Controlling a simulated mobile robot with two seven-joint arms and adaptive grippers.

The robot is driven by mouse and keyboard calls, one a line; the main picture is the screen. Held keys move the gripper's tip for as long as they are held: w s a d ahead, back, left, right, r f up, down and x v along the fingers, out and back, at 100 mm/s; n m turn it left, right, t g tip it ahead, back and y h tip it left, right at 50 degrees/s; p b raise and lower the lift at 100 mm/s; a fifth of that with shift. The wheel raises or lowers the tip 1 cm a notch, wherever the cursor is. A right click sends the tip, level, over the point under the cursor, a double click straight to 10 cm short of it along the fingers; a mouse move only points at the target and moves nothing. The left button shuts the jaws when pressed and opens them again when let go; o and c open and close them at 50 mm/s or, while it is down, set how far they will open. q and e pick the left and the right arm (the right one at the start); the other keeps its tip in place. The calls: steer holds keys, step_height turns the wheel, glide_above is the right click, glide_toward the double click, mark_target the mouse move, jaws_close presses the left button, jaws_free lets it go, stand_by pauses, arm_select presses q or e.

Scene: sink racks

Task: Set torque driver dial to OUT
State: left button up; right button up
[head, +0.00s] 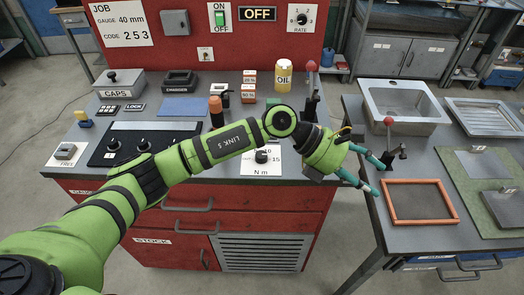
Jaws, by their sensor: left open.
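A black dial (262,156) sits on a white plate marked "N m" at the front edge of the grey bench. Part of its scale is hidden by my left arm, and "15" shows at its right. No OUT label can be made out. An orange and black upright tool (216,111) stands behind my arm; I cannot tell whether it is the torque driver. My left gripper (380,178) is open, with teal fingers apart and nothing between them. It is right of the dial, over the side table's left edge, near a red-knobbed lever (389,140). My right gripper is out of view.
The red-fronted bench (240,88) carries a CAPS box (120,84), a black panel with knobs (110,147), a yellow OIL can (284,75) and another red-knobbed lever (311,85). The side table holds a sink (404,117) and an orange frame (420,219).

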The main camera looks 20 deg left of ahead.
mark_target(262, 154)
arm_select(q)
steer(key=w+a+f+y, duration=0.1)
steer(key=a+y, duration=0.1)
steer(key=a, duration=0.2)
steer(key=w+a+f+m+y, duration=0.1)
steer(key=w+a+f+y, duration=0.1)
steer(key=a, duration=0.2)
steer(key=w+a+f+m+y, duration=0.1)
steer(key=w+a+y, duration=0.1)
steer(key=a+y, duration=0.1)
steer(key=shift+w+a+f, duration=0.15)
steer(key=shift+a+f, duration=0.05)
steer(key=shift+a, duration=0.3)
steer(key=w+a+y, duration=0.1)
steer(key=a+y, duration=0.1)
steer(key=a, duration=0.2)
steer(key=w+a+r+y, duration=0.1)
steer(key=a+y, duration=0.1)
steer(key=a, duration=0.2)
steer(key=w+a+r+y, duration=0.1)
steer(key=a, duration=0.4)
steer(key=shift+a+t+y, duration=0.1)
steer(key=shift+t+y, duration=0.2)
steer(key=shift+y, duration=0.1)
step_height(262, 154, down, 6)
steer(key=p, duration=0.3)
steer(key=shift+r, duration=0.2)
steer(key=shift+f, duration=0.7)
steer(key=c, duration=1.1)
